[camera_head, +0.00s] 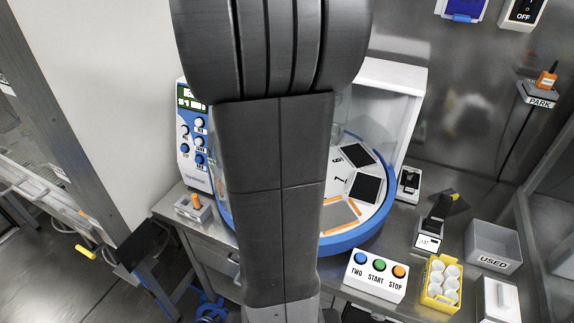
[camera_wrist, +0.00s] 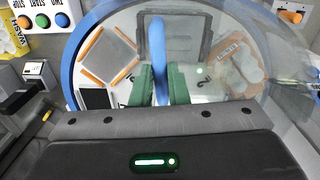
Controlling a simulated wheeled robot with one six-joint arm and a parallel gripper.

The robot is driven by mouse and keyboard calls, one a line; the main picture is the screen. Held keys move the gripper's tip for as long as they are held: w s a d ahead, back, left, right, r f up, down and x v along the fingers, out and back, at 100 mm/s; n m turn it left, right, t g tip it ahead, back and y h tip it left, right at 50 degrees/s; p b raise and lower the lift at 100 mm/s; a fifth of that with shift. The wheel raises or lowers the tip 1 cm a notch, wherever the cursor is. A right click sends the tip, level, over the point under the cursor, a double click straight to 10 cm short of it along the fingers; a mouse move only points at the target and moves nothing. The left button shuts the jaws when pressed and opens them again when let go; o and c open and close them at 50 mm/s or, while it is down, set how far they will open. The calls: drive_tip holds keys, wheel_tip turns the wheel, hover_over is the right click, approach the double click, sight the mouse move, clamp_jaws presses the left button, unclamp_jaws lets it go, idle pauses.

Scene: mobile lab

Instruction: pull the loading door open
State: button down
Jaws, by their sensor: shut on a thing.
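The loading door (camera_wrist: 215,55) is a clear curved cover in the wrist view, in front of a round turntable with a blue rim (camera_wrist: 73,60). A blue upright handle (camera_wrist: 157,45) stands on it. The green fingers of my gripper (camera_wrist: 158,92) are closed on the lower part of this handle. In the head view my arm hides the gripper and the handle. The blue rim (camera_head: 350,246) and a strip of clear cover (camera_head: 208,200) show beside the arm. I cannot tell how far the door stands open.
A button box (camera_head: 374,278), a yellow rack of white containers (camera_head: 441,284) and a grey USED bin (camera_head: 493,247) stand on the bench to the right. A control panel (camera_head: 190,140) and a small block with an orange knob (camera_head: 193,206) are on the left.

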drive_tip(key=shift+r, duration=0.1)
drive_tip(key=c, duration=1.4)
unclamp_jaws()
drive_tip(key=shift+w, duration=0.1)
wheel_tip(320, 180, up, 14)
drive_tip(key=shift+a, duration=0.15)
wheel_tip(320, 180, down, 14)
drive_tip(key=shift+d, duration=0.35)
